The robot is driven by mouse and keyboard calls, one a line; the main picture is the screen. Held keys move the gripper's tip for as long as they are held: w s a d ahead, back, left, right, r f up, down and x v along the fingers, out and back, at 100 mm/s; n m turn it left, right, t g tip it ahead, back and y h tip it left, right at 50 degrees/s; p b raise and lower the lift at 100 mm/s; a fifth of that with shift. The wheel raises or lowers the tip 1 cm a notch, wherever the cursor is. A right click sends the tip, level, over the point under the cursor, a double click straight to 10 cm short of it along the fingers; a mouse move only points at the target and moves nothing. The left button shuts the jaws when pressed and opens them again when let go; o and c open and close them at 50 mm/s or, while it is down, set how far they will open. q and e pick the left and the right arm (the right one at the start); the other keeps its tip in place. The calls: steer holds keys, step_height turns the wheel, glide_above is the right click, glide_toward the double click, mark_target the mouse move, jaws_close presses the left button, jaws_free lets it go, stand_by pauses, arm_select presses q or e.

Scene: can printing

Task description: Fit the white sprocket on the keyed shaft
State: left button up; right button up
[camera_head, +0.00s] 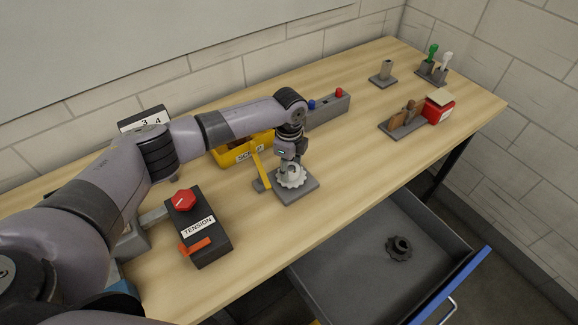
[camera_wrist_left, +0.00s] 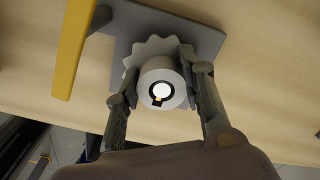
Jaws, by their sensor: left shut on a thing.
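The white sprocket (camera_head: 291,179) is toothed, with a round hub facing up; it also shows in the left wrist view (camera_wrist_left: 149,76). My left gripper (camera_head: 290,167) points down and is shut on the hub, one finger on each side. The sprocket is over the grey base plate (camera_head: 307,194) of the shaft stand. In the left wrist view, the hub's bore shows a dark ring around a bright shaft end (camera_wrist_left: 161,91), with a small brass-coloured key at its lower edge. I cannot tell how far down the shaft the sprocket sits. My right gripper is not in view.
A yellow lever (camera_head: 260,166) stands close left of the plate, with a yellow bin (camera_head: 232,155) behind. A black TENSION box (camera_head: 207,240) with a red knob is at the front left. An open drawer (camera_head: 345,284) holds a dark sprocket (camera_head: 399,249). The table's right middle is clear.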

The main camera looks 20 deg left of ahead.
arm_select(q)
steer(key=o, duration=1.3)
step_height(320, 180, up, 12)
steer(key=shift+r, duration=0.1)
